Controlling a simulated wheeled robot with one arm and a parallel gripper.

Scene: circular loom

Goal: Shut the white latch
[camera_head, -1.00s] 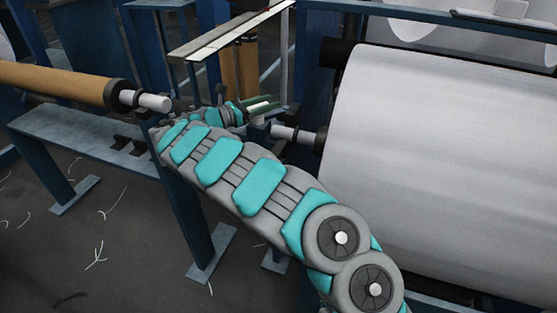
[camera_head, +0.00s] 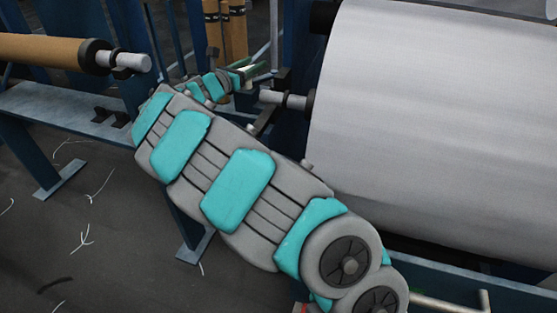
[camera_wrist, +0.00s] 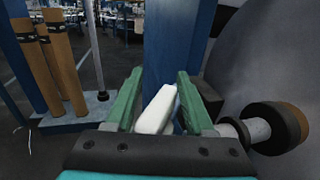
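The white latch (camera_wrist: 157,110) shows in the wrist view as a pale, slightly tilted bar in front of a blue post. My gripper (camera_wrist: 159,76) has its two green fingers apart, one on each side of the latch. There is a gap on both sides, wider on the left, and I cannot tell whether the right finger touches it. The lower end of the latch is hidden behind my gripper's body. In the head view my gripper (camera_head: 256,71) is small, beside the roll's shaft end, and the latch is hard to make out there.
A big white roll (camera_head: 430,130) fills the right, with its shaft end (camera_head: 282,99) close to my gripper. A brown roller (camera_head: 40,51) lies at the left above a blue frame. Brown tubes (camera_wrist: 62,65) stand behind at the left.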

